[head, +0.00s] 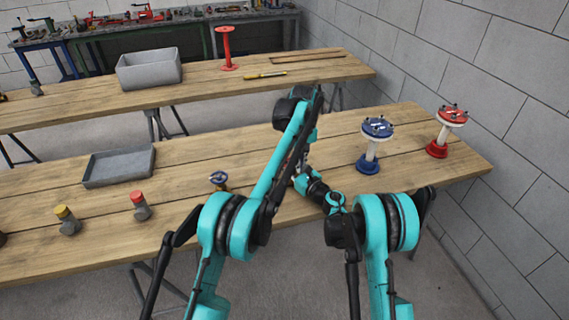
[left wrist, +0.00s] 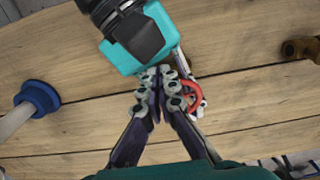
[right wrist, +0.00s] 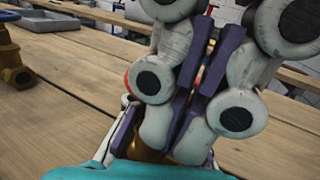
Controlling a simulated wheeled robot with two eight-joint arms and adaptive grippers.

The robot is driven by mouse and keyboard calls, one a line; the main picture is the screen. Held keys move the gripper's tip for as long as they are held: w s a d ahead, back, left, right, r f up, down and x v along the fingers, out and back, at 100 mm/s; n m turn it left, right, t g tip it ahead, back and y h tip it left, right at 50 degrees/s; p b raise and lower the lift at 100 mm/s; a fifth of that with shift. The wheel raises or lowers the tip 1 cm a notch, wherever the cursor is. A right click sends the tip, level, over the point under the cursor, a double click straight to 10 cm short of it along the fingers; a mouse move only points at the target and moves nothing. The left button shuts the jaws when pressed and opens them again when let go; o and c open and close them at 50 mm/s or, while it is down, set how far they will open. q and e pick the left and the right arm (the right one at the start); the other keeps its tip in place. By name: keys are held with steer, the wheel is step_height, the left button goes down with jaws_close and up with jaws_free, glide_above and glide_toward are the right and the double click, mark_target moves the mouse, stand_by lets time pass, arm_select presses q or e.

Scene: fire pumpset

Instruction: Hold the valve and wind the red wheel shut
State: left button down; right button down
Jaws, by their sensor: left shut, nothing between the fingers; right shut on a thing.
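The red wheel (left wrist: 190,95) shows in the left wrist view as a curved red rim beside my left fingertips, partly covered by gripper fingers. My left gripper (left wrist: 160,78) is shut and empty, its tips close to the wheel. The valve's brass body (right wrist: 150,148) shows low in the right wrist view, mostly hidden behind finger links. My right gripper (right wrist: 185,125) is shut on the valve. A sliver of the red wheel also shows there (right wrist: 127,81). In the head view both grippers crowd together behind my left arm, so the valve is largely hidden.
A blue-wheeled brass valve (head: 218,180) stands to the left. Further left are red-capped (head: 140,205) and yellow-capped (head: 67,219) fittings and a grey tray (head: 120,167). Blue (head: 370,147) and red (head: 446,130) flanged stands are at right. A second table stands behind.

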arm_select(q)
steer(key=shift+w+a, duration=0.1)
steer(key=shift+a, duration=0.05)
stand_by(0.4)
steer(key=shift+a, duration=0.3)
steer(key=shift+s+a, duration=0.5)
steer(key=shift+a, duration=0.15)
steer(key=shift+a, duration=0.1)
steer(key=shift+a, duration=0.25)
steer(key=shift+a, duration=0.4)
